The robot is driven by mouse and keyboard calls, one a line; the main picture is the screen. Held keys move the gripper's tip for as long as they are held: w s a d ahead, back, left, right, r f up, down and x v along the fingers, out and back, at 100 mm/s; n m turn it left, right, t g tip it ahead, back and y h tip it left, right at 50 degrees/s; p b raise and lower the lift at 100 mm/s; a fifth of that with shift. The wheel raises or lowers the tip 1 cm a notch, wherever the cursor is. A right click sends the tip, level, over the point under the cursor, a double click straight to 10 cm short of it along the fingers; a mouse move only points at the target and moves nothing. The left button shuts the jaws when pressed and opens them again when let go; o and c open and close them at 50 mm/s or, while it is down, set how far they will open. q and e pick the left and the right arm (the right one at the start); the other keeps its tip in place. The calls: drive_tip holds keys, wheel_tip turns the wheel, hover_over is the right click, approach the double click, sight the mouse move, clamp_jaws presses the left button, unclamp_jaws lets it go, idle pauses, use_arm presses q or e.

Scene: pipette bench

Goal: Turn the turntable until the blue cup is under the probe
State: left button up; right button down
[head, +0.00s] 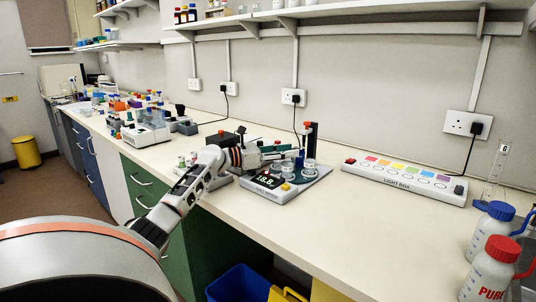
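A grey instrument (264,187) with a lit display and a yellow button sits on the bench. On its top are several small pale cups (288,168), where the turntable appears to be. A dark upright post (311,138) with a red top, apparently the probe stand, rises behind them. A small blue item (300,158) shows near the post; I cannot tell whether it is the blue cup. My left gripper (268,155) reaches in from the left, just behind and left of the cups. Its fingers are too small to read, and contact is unclear. My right gripper is not in view.
A long light box (404,184) with coloured patches lies to the right. Bottles with a blue cap (493,228) and a red cap (490,270) stand at the front right. Racks and equipment (146,128) crowd the bench at left. The bench front centre is clear.

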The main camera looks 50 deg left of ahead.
use_arm(q)
drive_tip(key=v, duration=0.9)
drive_tip(key=shift+s+r, duration=0.1)
drive_tip(key=shift+s, duration=0.1)
